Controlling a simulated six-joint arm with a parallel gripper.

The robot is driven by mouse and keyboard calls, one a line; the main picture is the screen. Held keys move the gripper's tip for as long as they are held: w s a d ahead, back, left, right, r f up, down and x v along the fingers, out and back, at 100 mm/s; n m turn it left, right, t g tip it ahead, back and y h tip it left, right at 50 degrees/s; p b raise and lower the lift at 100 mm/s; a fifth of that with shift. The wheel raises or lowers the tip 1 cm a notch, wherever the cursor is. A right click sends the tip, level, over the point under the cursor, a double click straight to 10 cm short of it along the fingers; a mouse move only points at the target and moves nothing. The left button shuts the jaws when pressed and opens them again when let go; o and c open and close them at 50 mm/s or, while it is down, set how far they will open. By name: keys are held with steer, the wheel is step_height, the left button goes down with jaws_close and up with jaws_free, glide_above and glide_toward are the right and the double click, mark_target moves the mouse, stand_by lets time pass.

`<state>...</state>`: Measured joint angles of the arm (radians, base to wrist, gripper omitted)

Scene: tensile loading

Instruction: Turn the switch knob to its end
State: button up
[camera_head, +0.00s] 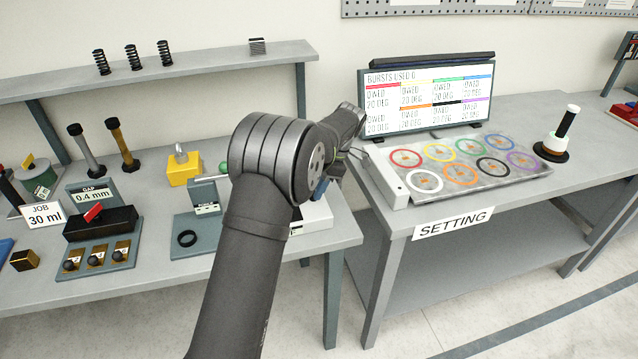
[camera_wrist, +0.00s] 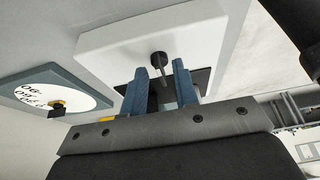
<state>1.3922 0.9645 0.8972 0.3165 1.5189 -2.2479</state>
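In the wrist view a dark knob (camera_wrist: 158,59) with a round top and thin stem stands on a white box (camera_wrist: 112,48). My gripper (camera_wrist: 160,69) is open, its two blue fingers on either side of the stem, with a visible gap. Whether either finger touches the stem cannot be told. At the left of that view is a round white dial (camera_wrist: 38,95) with black lettering on a blue plate, with a small black and yellow piece at its edge. In the head view a white box (camera_head: 313,216) shows partly behind my arm, which hides any knob there.
A display screen (camera_head: 425,98) and a panel of coloured rings (camera_head: 462,172) stand on the right bench. A yellow block (camera_head: 184,168), a grey stand (camera_head: 198,235) and a black device with a red lever (camera_head: 100,222) are on the left bench. A gap separates the benches.

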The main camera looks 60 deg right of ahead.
steer(key=v, duration=1.7)
steer(key=shift+r, duration=0.15)
steer(key=shift+s+d, duration=0.1)
steer(key=x, duration=1.7)
steer(key=shift+f, duration=0.2)
